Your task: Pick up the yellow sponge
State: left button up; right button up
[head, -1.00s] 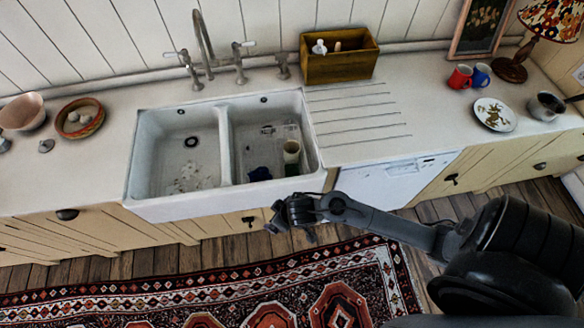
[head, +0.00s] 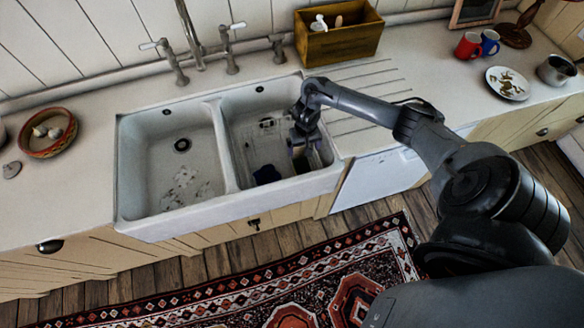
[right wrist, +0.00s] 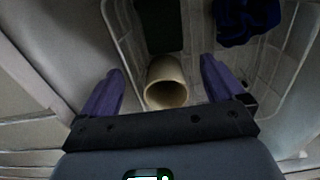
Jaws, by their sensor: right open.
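I cannot make out a yellow sponge in either view. My right gripper (head: 304,150) is over the right basin of the white sink (head: 160,228), pointing down, open and empty. In the right wrist view its two purple-blue fingers (right wrist: 161,72) stand either side of a beige cup (right wrist: 166,84), with its round opening toward the camera. I cannot tell whether they touch it. A dark blue crumpled cloth (head: 267,175) lies in the same basin, and it also shows in the right wrist view (right wrist: 244,20). My left gripper is not in view.
A divider (head: 222,150) separates the basins. A tap (head: 188,25) stands behind them. A wooden box (head: 340,43) is behind the ribbed drainer. A plate (head: 507,82), red mug (head: 469,45), blue mug (head: 490,42) and pot (head: 556,70) are at right. A bowl (head: 46,132) is at left.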

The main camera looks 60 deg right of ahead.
jog(key=shift+w+d+f+b, duration=0.1)
jog(key=shift+w+f+b, duration=0.4)
jog(key=shift+w+f, duration=0.4)
jog(key=b, duration=0.1)
send_over(300, 160)
notch_tip(300, 160, down, 4)
jog(key=shift+f, duration=0.55)
jog(key=shift+f+b, duration=1.2)
jog(key=shift+f, duration=1.45)
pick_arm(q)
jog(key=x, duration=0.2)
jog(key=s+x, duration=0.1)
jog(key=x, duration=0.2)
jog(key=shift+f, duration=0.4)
pick_arm(e)
jog(key=c, duration=1)
